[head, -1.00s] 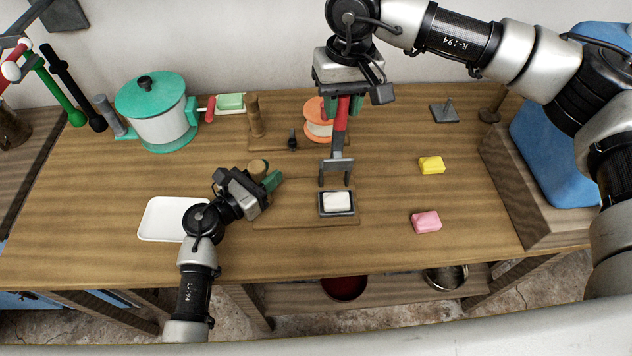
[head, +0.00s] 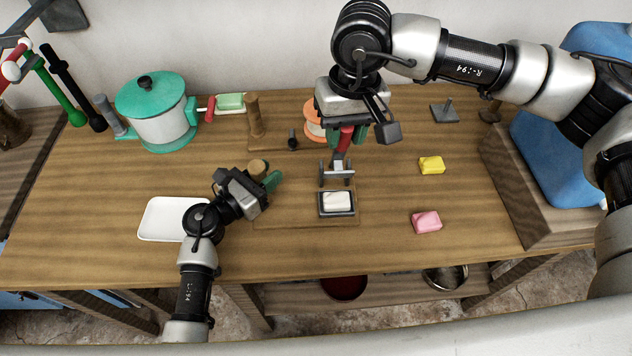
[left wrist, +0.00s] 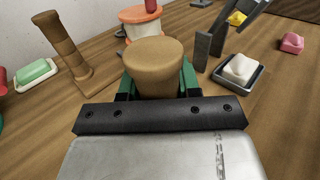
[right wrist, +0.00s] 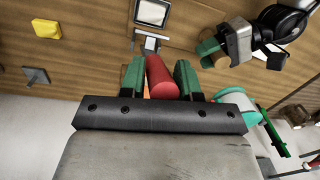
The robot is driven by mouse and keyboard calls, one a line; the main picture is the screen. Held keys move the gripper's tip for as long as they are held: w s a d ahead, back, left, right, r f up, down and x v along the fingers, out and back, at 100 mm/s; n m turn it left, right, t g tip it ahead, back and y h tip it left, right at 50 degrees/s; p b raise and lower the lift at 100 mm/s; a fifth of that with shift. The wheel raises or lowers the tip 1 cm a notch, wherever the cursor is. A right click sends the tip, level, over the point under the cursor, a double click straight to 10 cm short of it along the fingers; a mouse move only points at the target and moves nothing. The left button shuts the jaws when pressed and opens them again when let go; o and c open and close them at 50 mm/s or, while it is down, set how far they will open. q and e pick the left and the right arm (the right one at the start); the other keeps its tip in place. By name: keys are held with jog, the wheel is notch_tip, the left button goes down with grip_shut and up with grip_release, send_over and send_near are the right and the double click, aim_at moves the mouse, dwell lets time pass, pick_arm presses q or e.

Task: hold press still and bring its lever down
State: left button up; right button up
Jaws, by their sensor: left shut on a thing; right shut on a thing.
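The press has a wooden base (head: 300,218), a grey metal fork (head: 337,172) and a lever with a red handle (head: 346,138). A white soap block (head: 337,201) lies in the dark square tray on the base; it also shows in the left wrist view (left wrist: 241,67). My left gripper (head: 266,182) is shut around the round wooden knob (left wrist: 154,62) at the base's left side. My right gripper (head: 347,136) is shut on the red handle, seen between its green fingers in the right wrist view (right wrist: 161,78). The lever stands raised, clear of the soap.
A yellow soap (head: 431,165) and a pink soap (head: 426,221) lie to the right. A white tray (head: 160,219) lies left of my left gripper. A green-lidded pot (head: 160,118), a wooden post (head: 254,115) and an orange-and-white object (head: 314,122) stand behind.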

jog(key=shift+s+f, duration=0.1)
jog(key=shift+s, duration=0.05)
jog(key=shift+o, duration=0.2)
jog(key=shift+s+a+f, duration=0.1)
jog(key=shift+s+f, duration=0.35)
jog(key=shift+s, duration=0.3)
jog(key=shift+s+d+f, duration=0.1)
jog(key=shift+s+f, duration=0.35)
jog(key=shift+s, duration=0.35)
jog(key=shift+s+a+f, duration=0.1)
jog(key=shift+s+f, duration=0.35)
jog(key=shift+s, duration=0.3)
jog(key=o, duration=0.8)
jog(key=shift+c, duration=0.2)
notch_tip(320, 180, up, 7)
